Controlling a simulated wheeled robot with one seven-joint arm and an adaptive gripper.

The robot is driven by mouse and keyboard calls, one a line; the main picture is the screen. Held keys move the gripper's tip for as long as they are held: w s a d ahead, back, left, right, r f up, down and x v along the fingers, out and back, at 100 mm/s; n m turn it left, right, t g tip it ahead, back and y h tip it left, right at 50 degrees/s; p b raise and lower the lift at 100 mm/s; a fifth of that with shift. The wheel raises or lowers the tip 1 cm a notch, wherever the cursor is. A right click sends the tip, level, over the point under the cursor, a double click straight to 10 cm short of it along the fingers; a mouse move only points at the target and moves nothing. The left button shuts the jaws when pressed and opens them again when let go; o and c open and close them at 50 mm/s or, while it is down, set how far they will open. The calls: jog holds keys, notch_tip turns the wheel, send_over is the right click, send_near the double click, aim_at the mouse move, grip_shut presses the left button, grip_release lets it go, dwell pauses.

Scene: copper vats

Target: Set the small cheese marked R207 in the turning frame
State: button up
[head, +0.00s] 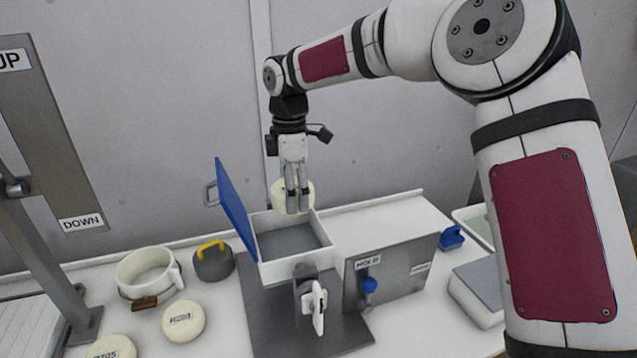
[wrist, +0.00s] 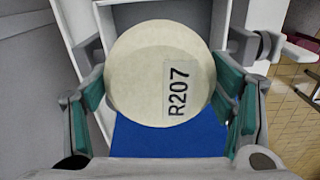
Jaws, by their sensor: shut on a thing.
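My gripper (head: 297,200) is shut on a small round cream cheese (head: 279,196). In the wrist view the cheese (wrist: 140,75) lies between the green finger pads, and its label reads R207. The turning frame (head: 325,251) is a white open-topped box with a grey floor, mounted on a grey stand. Its blue lid (head: 236,208) stands open on the left. My gripper holds the cheese above the far part of the box, apart from its floor. A white handle (head: 319,307) is on the box's near side.
Other cheeses (head: 183,321), a white mug-like mould (head: 138,268) and a grey weight with a yellow handle (head: 214,264) stand on the left. A grey-topped white box (head: 480,285) is at the right.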

jog(key=shift+s+a+r+n, duration=0.2)
jog(key=shift+s+a+n, duration=0.3)
jog(key=shift+a+n, duration=0.2)
jog(key=shift+f, duration=2.4)
jog(key=shift+f+b, duration=0.8)
jog(key=shift+f, duration=2.3)
jog(key=shift+f+b, duration=0.3)
jog(key=shift+f, duration=0.45)
jog(key=o, duration=1.6)
